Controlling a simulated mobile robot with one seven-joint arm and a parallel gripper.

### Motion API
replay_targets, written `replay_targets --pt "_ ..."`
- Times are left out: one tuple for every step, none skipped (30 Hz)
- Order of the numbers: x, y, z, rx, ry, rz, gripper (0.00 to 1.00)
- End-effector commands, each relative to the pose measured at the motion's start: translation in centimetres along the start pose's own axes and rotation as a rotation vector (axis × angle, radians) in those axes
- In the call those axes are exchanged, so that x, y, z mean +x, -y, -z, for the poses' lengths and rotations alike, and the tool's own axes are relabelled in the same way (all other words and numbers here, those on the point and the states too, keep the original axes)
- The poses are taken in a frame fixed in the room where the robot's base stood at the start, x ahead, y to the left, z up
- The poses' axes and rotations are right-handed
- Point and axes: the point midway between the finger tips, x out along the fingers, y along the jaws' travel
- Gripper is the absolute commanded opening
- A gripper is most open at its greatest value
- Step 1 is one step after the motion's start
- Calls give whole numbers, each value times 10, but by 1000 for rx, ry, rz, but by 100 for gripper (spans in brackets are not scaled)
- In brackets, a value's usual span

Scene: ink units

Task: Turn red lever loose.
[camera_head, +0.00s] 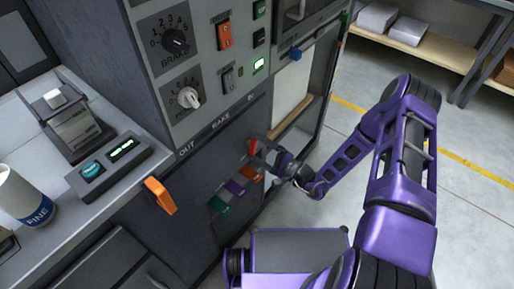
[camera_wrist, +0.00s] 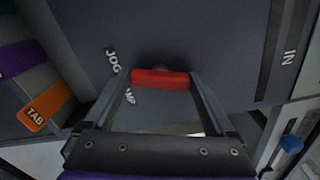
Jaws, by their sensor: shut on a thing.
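The red lever (camera_wrist: 160,79) is a short red bar on the dark grey machine panel, in the upper middle of the wrist view. In the head view the red lever (camera_head: 253,146) shows as a small red piece on the machine's front. My gripper (camera_wrist: 160,88) has its two fingers at the left and right ends of the red bar and is shut on it. In the head view my gripper (camera_head: 268,150) reaches the panel from the right. Part of the lettering beside the lever is hidden by the left finger.
An orange lever marked TAB (camera_wrist: 45,108) sits left of my gripper, with a purple lever (camera_head: 235,187) and a green lever (camera_head: 219,204) further along. A larger orange handle (camera_head: 160,195) is at the left. A blue knob (camera_head: 295,54) is above. Floor at right is open.

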Motion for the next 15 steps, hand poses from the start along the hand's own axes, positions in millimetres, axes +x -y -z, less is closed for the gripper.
replay_targets --pt "-1 -1 1 -37 -3 -3 34" --pt "-1 -1 1 -61 -3 -3 34" --pt "-1 -1 1 -92 -3 -3 34" --pt "-1 -1 1 -114 -3 -3 34" --pt "-1 -1 1 -135 -3 -3 34" --pt "-1 -1 1 -162 -3 -3 34" --pt "-1 -1 1 -181 -3 -3 34" --pt "-1 -1 1 -197 -3 -3 34" --pt "-1 -1 1 -220 -3 -3 34" --pt "-1 -1 1 -235 -3 -3 34" --pt "-1 -1 1 -249 -3 -3 34" --pt "-1 -1 1 -265 -3 -3 34" --pt "-2 -1 1 -277 -3 -3 34" --pt "-2 -1 1 -287 -3 -3 34" --pt "-2 -1 1 -299 -3 -3 34"
